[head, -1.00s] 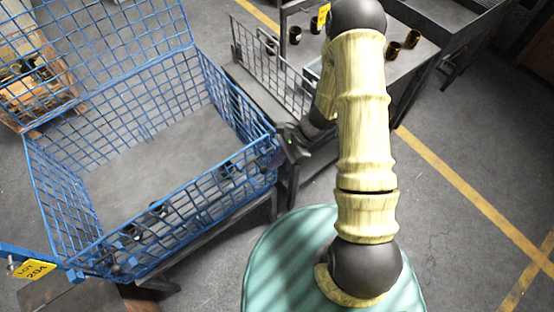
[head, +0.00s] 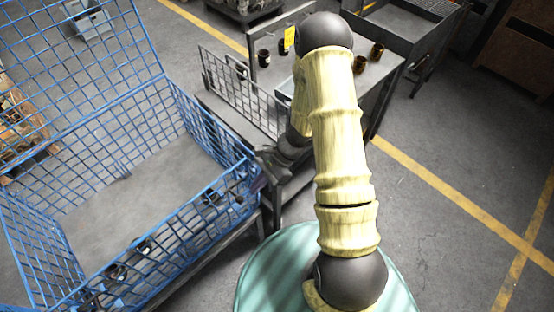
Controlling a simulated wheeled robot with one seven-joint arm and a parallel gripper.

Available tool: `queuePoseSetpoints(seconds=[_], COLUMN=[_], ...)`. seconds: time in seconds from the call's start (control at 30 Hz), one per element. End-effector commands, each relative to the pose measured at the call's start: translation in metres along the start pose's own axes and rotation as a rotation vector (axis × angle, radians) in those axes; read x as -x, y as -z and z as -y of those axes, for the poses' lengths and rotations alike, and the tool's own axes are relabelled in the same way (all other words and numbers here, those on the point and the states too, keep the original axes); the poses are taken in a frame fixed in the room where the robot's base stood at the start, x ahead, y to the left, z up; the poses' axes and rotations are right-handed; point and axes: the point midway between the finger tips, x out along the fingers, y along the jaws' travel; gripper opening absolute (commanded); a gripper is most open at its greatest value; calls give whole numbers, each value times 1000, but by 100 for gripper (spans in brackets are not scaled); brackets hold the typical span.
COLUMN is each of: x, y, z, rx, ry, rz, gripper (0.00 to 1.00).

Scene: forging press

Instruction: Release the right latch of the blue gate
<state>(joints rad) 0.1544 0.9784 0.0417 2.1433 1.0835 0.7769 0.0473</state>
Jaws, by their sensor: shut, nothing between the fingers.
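The blue gate (head: 180,238) is the front mesh panel of a large blue wire basket (head: 214,128). It stands upright across the basket's near side. My gripper (head: 264,166) is at the gate's right end, by the basket's front right corner, with its fingers shut and empty. The right latch cannot be made out; my gripper and dark wrist cover that corner. I cannot tell whether the fingers touch the latch or the gate.
Dark cylindrical parts (head: 143,247) show at the gate's mesh. A raised blue mesh panel (head: 80,50) stands at the back. A grey table with a wire-mesh side (head: 240,98) is close behind my gripper. Open floor (head: 440,225) lies to the right, marked with yellow lines.

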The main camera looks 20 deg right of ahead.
Motion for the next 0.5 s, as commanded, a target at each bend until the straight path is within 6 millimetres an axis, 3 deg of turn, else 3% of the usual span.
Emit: queuePoseSetpoints(seconds=[0.1,0.5], x=[20,94], y=[8,7], z=[1,2], rx=[4,9], ry=[5,1], rz=[-3,-6], gripper=[0,0])
